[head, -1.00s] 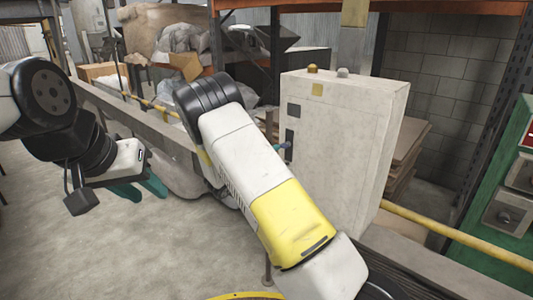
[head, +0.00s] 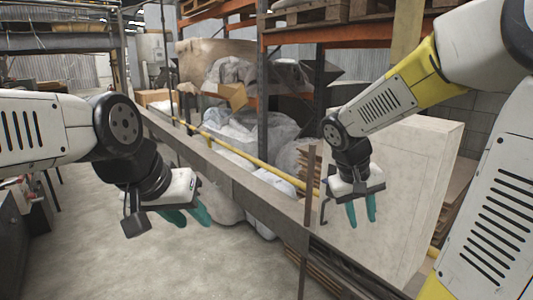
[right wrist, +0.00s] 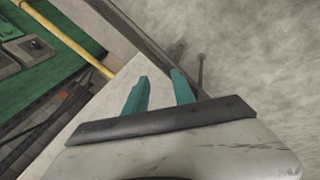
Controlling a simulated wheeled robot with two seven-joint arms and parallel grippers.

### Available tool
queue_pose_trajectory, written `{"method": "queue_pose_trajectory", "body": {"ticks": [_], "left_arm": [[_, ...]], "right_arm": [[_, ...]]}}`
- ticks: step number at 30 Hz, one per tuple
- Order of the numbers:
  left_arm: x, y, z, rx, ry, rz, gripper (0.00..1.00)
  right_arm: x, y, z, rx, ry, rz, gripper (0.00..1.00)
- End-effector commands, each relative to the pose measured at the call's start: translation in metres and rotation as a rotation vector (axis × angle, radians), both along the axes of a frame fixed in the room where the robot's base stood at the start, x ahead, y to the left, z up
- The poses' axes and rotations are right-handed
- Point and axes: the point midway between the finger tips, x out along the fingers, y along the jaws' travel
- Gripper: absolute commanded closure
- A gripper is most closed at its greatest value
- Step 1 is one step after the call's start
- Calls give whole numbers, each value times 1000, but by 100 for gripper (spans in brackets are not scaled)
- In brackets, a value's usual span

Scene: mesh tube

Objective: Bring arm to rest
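My left gripper (head: 188,222) hangs at the left over bare floor, with its teal fingers pointing down and to the right. The fingers look apart and empty. My right gripper (head: 361,222) hangs in front of the pale cabinet, with its teal fingers pointing down. In the right wrist view it shows (right wrist: 160,80) with a clear gap between the fingers and nothing between them. My right arm comes down from the upper right, bent at a yellow-and-white link.
A pale box cabinet (head: 425,165) stands behind my right gripper. A long metal beam (head: 238,182) and a yellow rail (head: 272,174) cross the middle. Shelves hold wrapped bundles behind. The floor (head: 130,265) at the lower left is clear.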

Motion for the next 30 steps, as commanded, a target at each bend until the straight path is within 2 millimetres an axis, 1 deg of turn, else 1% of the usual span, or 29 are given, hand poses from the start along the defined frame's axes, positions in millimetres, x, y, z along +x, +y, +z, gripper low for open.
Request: {"method": "queue_pose_trajectory", "body": {"ticks": [1, 6, 9, 12, 15, 18, 30], "left_arm": [[0, 0, 0, 0, 0, 0, 64], [0, 0, 0, 0, 0, 0, 64], [0, 0, 0, 0, 0, 0, 64], [0, 0, 0, 0, 0, 0, 64], [0, 0, 0, 0, 0, 0, 64], [0, 0, 0, 0, 0, 0, 64], [0, 0, 0, 0, 0, 0, 64]], "right_arm": [[-15, 6, 10, 71, -34, -1, 69], [-59, 39, 36, 287, -152, 33, 69], [-80, 57, 50, 381, -232, 58, 69], [-94, 71, 62, 447, -301, 79, 69], [-103, 80, 68, 486, -348, 93, 69], [-107, 84, 71, 503, -370, 101, 69], [-107, 85, 72, 507, -373, 103, 69]]}}
